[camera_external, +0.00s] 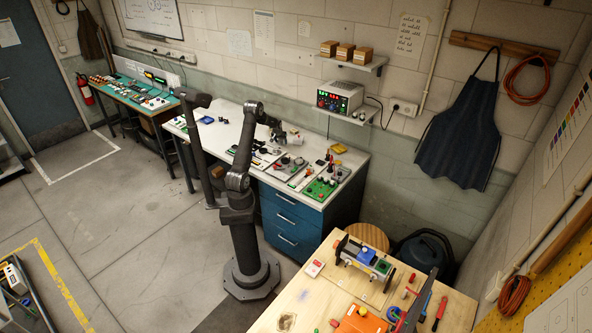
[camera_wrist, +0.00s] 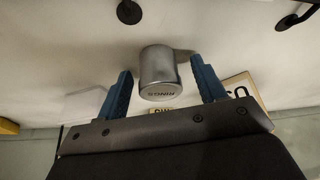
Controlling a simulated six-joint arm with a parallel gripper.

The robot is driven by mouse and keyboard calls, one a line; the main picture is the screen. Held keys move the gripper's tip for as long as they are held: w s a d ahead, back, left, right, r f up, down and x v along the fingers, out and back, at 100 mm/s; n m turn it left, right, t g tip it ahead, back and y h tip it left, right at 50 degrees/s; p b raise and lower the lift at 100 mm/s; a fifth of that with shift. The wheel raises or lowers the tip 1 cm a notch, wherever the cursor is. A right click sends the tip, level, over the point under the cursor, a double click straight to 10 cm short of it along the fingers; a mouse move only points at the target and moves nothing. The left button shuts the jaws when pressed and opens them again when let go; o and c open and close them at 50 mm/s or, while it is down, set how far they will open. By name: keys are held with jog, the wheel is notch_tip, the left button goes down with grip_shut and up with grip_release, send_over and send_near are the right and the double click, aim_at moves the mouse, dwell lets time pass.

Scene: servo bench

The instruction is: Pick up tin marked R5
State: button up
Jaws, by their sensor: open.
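A small silver-grey metal tin (camera_wrist: 160,72) stands in the middle of the wrist view. My gripper (camera_wrist: 161,66) is open, with one blue finger to the left of the tin and one to the right. Gaps show between the tin and both fingers in this view. In the external view my gripper (camera_external: 287,136) is over the white bench, and the tin cannot be told apart from the gripper there.
A dark round object (camera_wrist: 129,12) is beyond the tin. On the white bench (camera_external: 228,137) are a green board (camera_external: 321,188), a yellow item (camera_external: 339,148) and a blue item (camera_external: 205,119).

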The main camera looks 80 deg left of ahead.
jog(key=c, duration=1.1)
jog(key=shift+r, duration=0.1)
